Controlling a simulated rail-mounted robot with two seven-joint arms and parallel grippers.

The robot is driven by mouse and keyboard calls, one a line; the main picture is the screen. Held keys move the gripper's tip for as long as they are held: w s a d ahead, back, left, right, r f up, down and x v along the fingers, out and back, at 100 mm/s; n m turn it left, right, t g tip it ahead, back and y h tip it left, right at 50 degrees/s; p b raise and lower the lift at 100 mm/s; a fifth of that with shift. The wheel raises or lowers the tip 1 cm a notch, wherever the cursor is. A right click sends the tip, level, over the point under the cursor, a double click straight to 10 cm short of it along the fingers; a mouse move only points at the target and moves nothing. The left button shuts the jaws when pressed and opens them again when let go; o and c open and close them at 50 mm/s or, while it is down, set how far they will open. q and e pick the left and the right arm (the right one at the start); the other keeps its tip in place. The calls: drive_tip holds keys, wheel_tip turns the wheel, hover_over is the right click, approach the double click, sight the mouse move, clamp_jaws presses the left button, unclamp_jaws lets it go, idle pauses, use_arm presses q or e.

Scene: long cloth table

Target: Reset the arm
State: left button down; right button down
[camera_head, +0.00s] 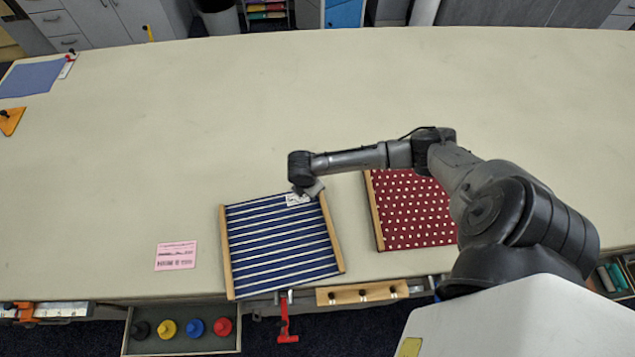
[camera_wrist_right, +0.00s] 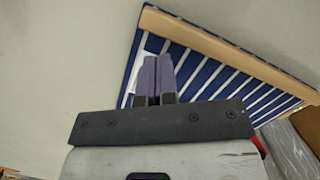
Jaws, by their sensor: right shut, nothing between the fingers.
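My right arm reaches in from the right in the head view, with its gripper (camera_head: 314,188) at the upper right corner of a blue-and-white striped panel (camera_head: 280,248) with wooden side bars. In the right wrist view the two fingers (camera_wrist_right: 156,62) are together and empty, in front of the striped panel (camera_wrist_right: 205,78). I cannot tell whether the fingertips touch the panel. A white label (camera_head: 297,200) lies near that corner, close to the gripper. My left gripper is not in view.
A red dotted panel (camera_head: 415,222) lies to the right, partly behind my arm. A pink card (camera_head: 176,255) lies left of the striped panel. An open drawer (camera_head: 183,347) holds coloured pieces below the front edge. A red clamp (camera_head: 285,322) hangs there. The table's far middle is clear.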

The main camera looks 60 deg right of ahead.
sight(295, 210)
drive_tip(key=a, duration=0.2)
drive_tip(key=w+a+b, duration=0.1)
drive_tip(key=a, duration=0.1)
drive_tip(key=w+a, duration=0.1)
drive_tip(key=a, duration=0.1)
drive_tip(key=shift+a, duration=0.2)
drive_tip(key=shift+w+a+r, duration=0.1)
drive_tip(key=shift+a, duration=0.4)
